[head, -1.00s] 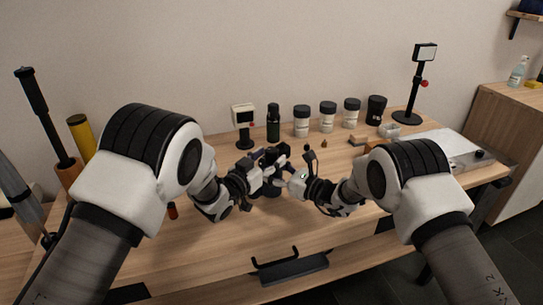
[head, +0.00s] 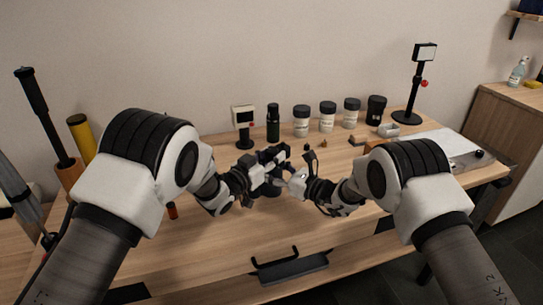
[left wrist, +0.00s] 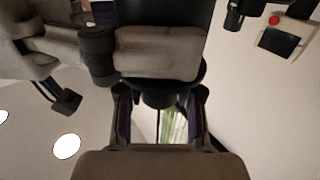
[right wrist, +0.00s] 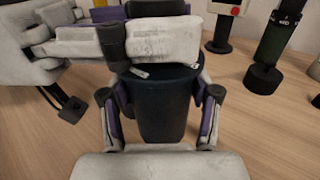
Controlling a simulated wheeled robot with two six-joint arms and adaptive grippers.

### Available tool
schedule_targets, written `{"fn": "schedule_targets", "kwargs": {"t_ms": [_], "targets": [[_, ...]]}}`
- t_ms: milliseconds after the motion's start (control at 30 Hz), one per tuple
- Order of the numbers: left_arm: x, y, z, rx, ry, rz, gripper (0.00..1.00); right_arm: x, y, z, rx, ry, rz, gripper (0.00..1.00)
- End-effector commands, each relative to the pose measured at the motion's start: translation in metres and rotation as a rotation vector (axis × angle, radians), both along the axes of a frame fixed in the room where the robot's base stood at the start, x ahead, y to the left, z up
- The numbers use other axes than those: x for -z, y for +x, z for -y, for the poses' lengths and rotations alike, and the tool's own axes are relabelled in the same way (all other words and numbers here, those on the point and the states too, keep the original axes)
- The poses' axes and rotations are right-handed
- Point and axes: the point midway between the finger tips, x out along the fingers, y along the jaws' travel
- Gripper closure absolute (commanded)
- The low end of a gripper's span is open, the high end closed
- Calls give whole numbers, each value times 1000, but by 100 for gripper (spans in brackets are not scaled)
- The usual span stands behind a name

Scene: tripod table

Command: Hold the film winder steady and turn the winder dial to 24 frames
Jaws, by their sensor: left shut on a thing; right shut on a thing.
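The film winder is a dark round body (head: 270,191), mostly hidden by my grippers in the head view. In the right wrist view the dark tapered cylinder (right wrist: 165,112) stands between my right gripper's (right wrist: 163,125) purple-padded fingers, which are shut on it. Its dark top carries small white marks (right wrist: 139,72). My left gripper (head: 275,166) is at the upper part of the winder, shut on it; its pale finger crosses over the top in the right wrist view. The left wrist view shows a dark round part (left wrist: 160,97) between the left fingers. The dial setting cannot be read.
A small screen device (head: 243,117), a black bottle (head: 273,123) and several black-lidded jars (head: 327,117) stand behind the grippers.

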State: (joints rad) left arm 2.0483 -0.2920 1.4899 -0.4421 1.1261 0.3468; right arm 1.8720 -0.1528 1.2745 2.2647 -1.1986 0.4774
Motion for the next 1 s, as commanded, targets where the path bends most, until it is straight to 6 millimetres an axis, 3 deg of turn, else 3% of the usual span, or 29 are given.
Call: {"fn": "schedule_targets", "kwargs": {"t_ms": [1000], "targets": [[0,2,0,753,-10,5,99,0,-2,-3,-9,-2,2,85]]}}
